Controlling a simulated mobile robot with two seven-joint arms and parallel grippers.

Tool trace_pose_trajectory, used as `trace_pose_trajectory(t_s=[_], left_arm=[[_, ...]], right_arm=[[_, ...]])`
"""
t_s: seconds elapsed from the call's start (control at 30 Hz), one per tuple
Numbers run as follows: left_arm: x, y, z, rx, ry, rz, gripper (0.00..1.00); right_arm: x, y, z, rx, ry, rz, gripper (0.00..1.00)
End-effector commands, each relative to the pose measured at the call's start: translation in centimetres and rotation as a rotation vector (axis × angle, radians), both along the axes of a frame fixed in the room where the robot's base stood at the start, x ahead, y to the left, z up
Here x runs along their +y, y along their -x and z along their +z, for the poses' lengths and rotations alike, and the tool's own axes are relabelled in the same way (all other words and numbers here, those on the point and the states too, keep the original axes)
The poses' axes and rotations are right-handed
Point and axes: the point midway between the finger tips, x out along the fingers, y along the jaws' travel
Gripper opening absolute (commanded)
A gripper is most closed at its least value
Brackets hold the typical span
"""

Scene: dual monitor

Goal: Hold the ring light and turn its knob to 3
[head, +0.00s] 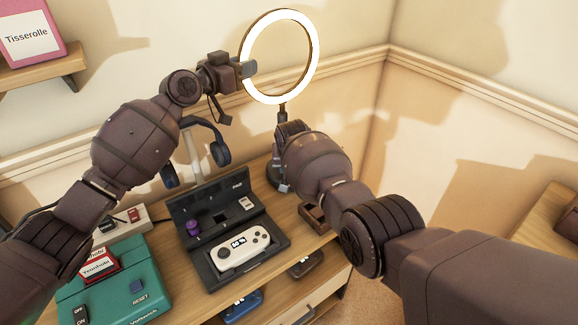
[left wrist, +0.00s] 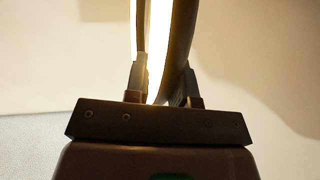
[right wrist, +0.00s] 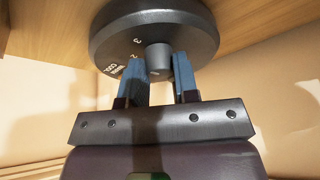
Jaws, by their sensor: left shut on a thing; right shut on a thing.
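The ring light (head: 314,58) is lit and stands upright at the back of the desk; its ring also shows in the left wrist view (left wrist: 180,45). My left gripper (head: 244,71) is shut on the left side of the ring, one finger on each side of it (left wrist: 165,90). The light's dark round base (right wrist: 110,40) bears the numerals 2 and 3 and small lettering. My right gripper (right wrist: 158,72) is shut on the knob (right wrist: 157,57) on this base. The knob's pointer is not clear. In the head view my right arm hides the knob and right fingers.
Headphones (head: 217,152) hang on a stand left of the light. An open dark case (head: 205,265) with a white controller (head: 240,249) lies in front. A teal console (head: 120,282) is at left. Walls (head: 450,110) close the corner behind.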

Motion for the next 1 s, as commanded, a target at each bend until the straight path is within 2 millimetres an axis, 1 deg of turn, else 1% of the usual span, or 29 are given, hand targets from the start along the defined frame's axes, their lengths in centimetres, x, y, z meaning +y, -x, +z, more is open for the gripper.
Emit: trace_pose_trajectory(t_s=[0.37,0.4,0.47,0.5,0.57,0.87,1.0], left_arm=[[-0.01,0.00,0.00,0.000,0.000,0.000,0.00],[-0.02,0.01,0.00,0.000,0.000,0.000,0.00],[-0.02,0.01,0.00,0.000,0.000,0.000,0.00],[-0.02,0.01,0.00,0.000,0.000,0.000,0.00],[-0.02,0.01,-0.01,0.000,0.000,0.000,0.00],[-0.01,0.00,-0.01,0.000,0.000,0.000,0.00],[-0.01,0.00,-0.01,0.000,0.000,0.000,0.00]], right_arm=[[0.08,0.07,-0.09,0.002,-0.002,-0.023,0.05],[0.08,0.07,-0.09,0.002,-0.002,-0.023,0.30],[0.07,0.06,-0.09,0.002,-0.002,-0.023,0.39],[0.06,0.06,-0.09,0.002,-0.002,-0.023,0.45],[0.06,0.06,-0.07,0.001,-0.002,-0.022,0.54],[0.03,0.03,0.02,0.000,-0.002,-0.022,0.54],[0.04,0.13,0.37,-0.001,-0.001,-0.021,0.54]])
